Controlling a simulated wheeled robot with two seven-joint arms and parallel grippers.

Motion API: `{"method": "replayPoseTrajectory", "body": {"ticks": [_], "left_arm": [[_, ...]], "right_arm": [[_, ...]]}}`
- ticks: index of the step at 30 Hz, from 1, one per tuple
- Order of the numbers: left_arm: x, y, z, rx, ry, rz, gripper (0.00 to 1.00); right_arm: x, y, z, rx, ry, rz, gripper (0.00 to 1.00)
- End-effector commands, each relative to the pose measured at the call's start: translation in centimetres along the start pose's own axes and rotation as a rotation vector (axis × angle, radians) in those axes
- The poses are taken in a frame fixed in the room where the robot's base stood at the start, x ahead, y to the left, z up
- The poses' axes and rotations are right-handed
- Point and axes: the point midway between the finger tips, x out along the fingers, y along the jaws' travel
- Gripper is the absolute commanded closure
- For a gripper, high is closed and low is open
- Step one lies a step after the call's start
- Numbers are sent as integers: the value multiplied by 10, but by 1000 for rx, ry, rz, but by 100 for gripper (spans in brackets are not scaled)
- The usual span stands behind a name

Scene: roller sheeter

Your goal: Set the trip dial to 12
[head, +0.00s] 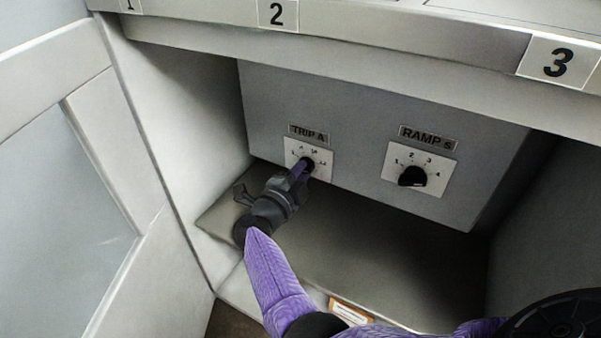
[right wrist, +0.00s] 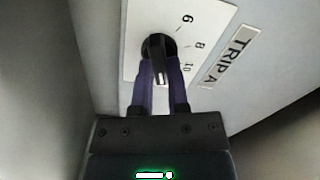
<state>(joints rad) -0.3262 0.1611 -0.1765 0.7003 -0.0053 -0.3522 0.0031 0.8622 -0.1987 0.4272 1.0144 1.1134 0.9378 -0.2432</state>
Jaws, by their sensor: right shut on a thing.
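The trip dial (head: 307,164) is a black knob on a white plate under the "TRIP A" label (head: 309,133), at the left of the grey panel. My right gripper (head: 303,170) is at the dial and partly covers it. In the right wrist view the two dark fingers (right wrist: 159,80) are shut on the knob (right wrist: 158,46), one on each side of its grip bar. The numbers 6, 8 and 10 show on the plate (right wrist: 198,32). A pale mark on the bar points toward the gripper, past the 10. The number there is hidden. My left gripper is out of view.
The ramp dial (head: 412,177) sits on its own white plate to the right, clear of my gripper. The panel is recessed under a ledge with number plates (head: 278,14). A cabinet door (head: 75,170) stands open at the left. The compartment floor (head: 400,255) is bare.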

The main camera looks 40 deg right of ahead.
Motion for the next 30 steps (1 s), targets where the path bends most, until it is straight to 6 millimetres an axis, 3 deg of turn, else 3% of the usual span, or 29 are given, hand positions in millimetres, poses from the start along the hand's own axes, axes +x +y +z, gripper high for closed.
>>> {"method": "replayPoseTrajectory", "body": {"ticks": [6,7,12,21,24,30], "left_arm": [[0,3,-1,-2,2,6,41],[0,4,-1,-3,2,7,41],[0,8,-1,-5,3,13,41],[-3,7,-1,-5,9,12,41],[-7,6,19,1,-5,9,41],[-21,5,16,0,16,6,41]], "right_arm": [[-1,2,1,0,-3,4,100],[-1,2,1,0,-3,4,77],[-1,1,1,-1,-2,3,46],[-5,-1,0,0,-2,1,46],[-26,-4,-1,2,-4,2,46],[-76,-4,-1,1,-4,3,46]]}}
